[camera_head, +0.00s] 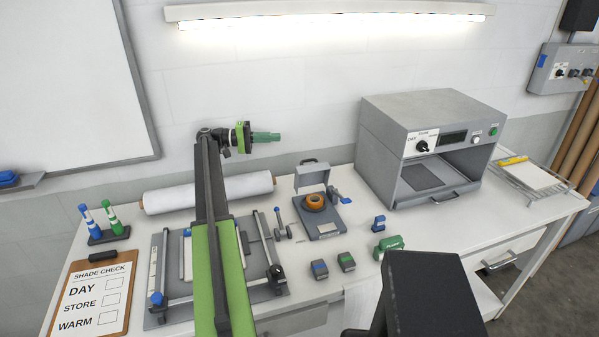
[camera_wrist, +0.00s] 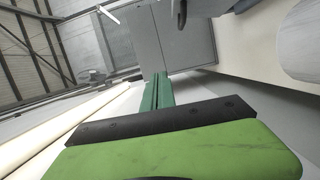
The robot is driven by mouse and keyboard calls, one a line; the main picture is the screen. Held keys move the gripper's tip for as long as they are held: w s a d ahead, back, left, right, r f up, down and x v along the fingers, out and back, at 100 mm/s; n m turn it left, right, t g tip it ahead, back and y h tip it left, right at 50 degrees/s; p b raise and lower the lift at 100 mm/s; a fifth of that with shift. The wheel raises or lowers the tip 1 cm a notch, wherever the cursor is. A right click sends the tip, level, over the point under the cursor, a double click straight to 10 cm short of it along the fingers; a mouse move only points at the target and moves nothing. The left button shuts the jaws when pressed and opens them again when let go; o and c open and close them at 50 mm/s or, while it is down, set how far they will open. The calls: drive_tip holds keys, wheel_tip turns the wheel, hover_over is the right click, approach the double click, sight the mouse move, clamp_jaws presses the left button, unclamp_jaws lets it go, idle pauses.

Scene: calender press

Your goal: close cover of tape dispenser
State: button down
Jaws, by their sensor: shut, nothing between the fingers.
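The tape dispenser (camera_head: 327,228) is a grey box on the white bench, right of the middle of the head view. Its grey cover (camera_head: 312,176) stands raised at the back, with a small dark handle on top. An orange tape roll (camera_head: 315,202) sits exposed in front of the cover. My gripper (camera_head: 278,136) is in the air above and to the left of the dispenser, pointing right, apart from it. Its green fingers are shut and empty. They also show in the wrist view (camera_wrist: 158,90), where I cannot make out the dispenser.
A grey oven-like cabinet (camera_head: 430,125) stands right of the dispenser. A white roll (camera_head: 165,201) lies behind my arm. Two small blocks (camera_head: 319,269) (camera_head: 346,261), a green item (camera_head: 389,244) and a blue item (camera_head: 378,222) are in front. A clipboard (camera_head: 128,290) lies at left.

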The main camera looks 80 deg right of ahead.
wheel_tip(320, 180, down, 6)
drive_tip(key=b, duration=0.4)
drive_tip(key=shift+w+f, duration=0.15)
drive_tip(key=s+a, duration=0.2)
drive_tip(key=s, duration=0.9)
drive_tip(key=shift+s+a, duration=0.15)
drive_tip(key=shift+s, duration=0.1)
drive_tip(key=shift+s, duration=0.1)
